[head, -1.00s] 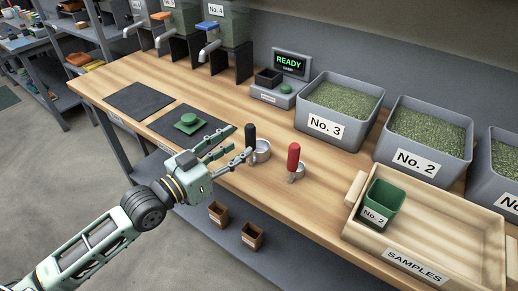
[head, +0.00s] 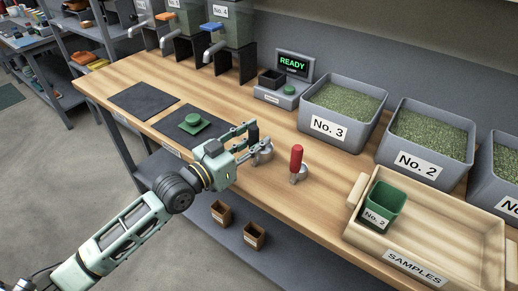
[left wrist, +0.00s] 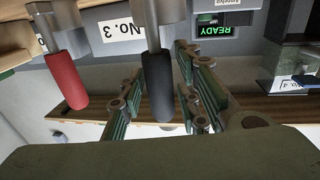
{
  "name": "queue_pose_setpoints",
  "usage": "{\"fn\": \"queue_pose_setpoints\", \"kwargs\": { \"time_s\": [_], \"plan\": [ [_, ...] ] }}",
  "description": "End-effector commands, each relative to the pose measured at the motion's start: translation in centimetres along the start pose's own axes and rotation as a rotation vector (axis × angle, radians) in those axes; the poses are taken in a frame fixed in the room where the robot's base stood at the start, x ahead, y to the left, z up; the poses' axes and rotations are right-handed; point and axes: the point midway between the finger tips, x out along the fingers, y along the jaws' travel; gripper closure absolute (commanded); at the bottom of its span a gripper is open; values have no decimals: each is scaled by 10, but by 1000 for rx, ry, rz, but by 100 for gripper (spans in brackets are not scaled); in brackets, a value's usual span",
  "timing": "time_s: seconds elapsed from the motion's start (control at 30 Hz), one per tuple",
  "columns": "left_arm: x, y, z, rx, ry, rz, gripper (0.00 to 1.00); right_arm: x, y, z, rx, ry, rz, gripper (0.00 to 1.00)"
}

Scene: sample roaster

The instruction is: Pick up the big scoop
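The larger scoop is a metal cup (head: 263,154) with an upright black handle (head: 253,133), standing on the wooden bench. A smaller scoop with a red handle (head: 296,158) stands to its right. My left gripper (head: 248,140) is at the black handle. In the left wrist view, the black handle (left wrist: 159,88) stands between the spread fingers of the left gripper (left wrist: 160,75), with narrow gaps showing on both sides. The red handle (left wrist: 66,80) is outside the fingers, to the left. My right gripper is in neither view.
Bins No. 3 (head: 329,128) and No. 2 (head: 419,163) stand behind the scoops. A wooden samples tray (head: 450,225) with a green cup (head: 383,201) is at the right. A scale (head: 285,92) reads READY. A green round object (head: 194,124) lies on a dark mat (head: 172,126).

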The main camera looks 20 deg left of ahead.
Motion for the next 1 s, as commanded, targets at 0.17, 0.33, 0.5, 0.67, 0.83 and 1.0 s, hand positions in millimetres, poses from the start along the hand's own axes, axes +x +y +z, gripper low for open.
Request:
{"fn": "queue_pose_setpoints", "kwargs": {
  "time_s": [0.17,0.33,0.5,0.67,0.83,1.0],
  "plan": [
    [0,0,0,0,0,0,88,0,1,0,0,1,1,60],
    [0,0,0,0,0,0,100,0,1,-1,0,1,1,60],
    [0,0,-1,0,2,0,100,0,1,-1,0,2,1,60],
    [0,0,-3,1,3,0,100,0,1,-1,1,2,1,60],
    [0,0,-24,2,8,1,100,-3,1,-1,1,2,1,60],
    [0,0,-60,3,8,0,100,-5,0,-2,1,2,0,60]
  ]
}}
